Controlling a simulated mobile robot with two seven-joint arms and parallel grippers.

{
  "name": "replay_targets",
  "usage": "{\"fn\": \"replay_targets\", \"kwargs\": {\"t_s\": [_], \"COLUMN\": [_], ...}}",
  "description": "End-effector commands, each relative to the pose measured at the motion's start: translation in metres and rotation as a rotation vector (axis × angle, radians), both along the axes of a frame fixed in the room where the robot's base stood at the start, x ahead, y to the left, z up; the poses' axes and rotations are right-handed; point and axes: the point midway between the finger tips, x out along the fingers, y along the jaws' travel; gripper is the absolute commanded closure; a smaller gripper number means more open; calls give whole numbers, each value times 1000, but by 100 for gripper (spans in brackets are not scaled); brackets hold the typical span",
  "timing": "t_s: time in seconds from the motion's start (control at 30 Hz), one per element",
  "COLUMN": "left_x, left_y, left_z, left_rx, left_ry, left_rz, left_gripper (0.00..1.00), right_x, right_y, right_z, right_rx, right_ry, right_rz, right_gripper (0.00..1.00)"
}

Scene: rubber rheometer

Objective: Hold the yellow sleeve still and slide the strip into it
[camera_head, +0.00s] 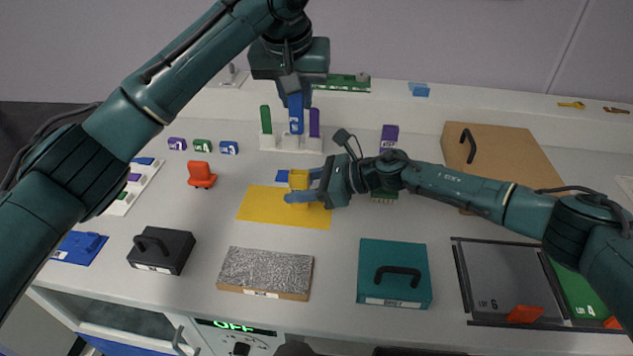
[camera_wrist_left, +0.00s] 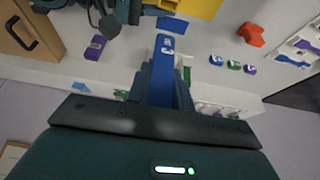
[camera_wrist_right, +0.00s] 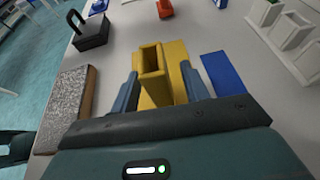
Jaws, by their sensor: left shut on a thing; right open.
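My left gripper (camera_head: 290,86) is shut on a blue strip (camera_head: 295,115) marked with a 3, which hangs tip down. In the left wrist view the strip (camera_wrist_left: 164,72) shows its free end clear of the rack. The yellow sleeve (camera_head: 299,180) stands upright at the back of the yellow mat (camera_head: 262,208), its top open. My right gripper (camera_head: 308,186) is open, with one blue finger on each side of the sleeve. In the right wrist view the sleeve (camera_wrist_right: 149,58) is between the fingers, with gaps visible. The strip is apart from the sleeve, behind and above it.
A white rack (camera_head: 268,142) with a green and a purple strip stands behind the mat. A flat blue piece (camera_wrist_right: 222,72) lies beside the sleeve. An orange chair-like piece (camera_head: 201,175), a grey speckled block (camera_head: 265,270) and a teal case (camera_head: 394,273) stand around the mat.

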Motion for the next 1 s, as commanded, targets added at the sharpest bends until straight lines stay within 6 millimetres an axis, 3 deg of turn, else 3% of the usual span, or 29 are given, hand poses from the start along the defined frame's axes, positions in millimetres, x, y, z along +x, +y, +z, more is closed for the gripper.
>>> {"fn": "replay_targets", "kwargs": {"t_s": [0.33, 0.87, 1.0], "left_x": [0, 0, 0], "left_y": [0, 0, 0], "left_z": [0, 0, -3], "left_rx": [0, 0, 0], "left_ry": [0, 0, 1], "left_rz": [0, 0, -2], "left_gripper": [100, 100, 100], "right_x": [1, 1, 1], "right_y": [3, 3, 3], "right_z": [-1, -1, -2], "right_rx": [0, 0, 0], "right_ry": [0, 0, 0], "right_rz": [-1, -1, -1], "right_gripper": [55, 98, 100]}}
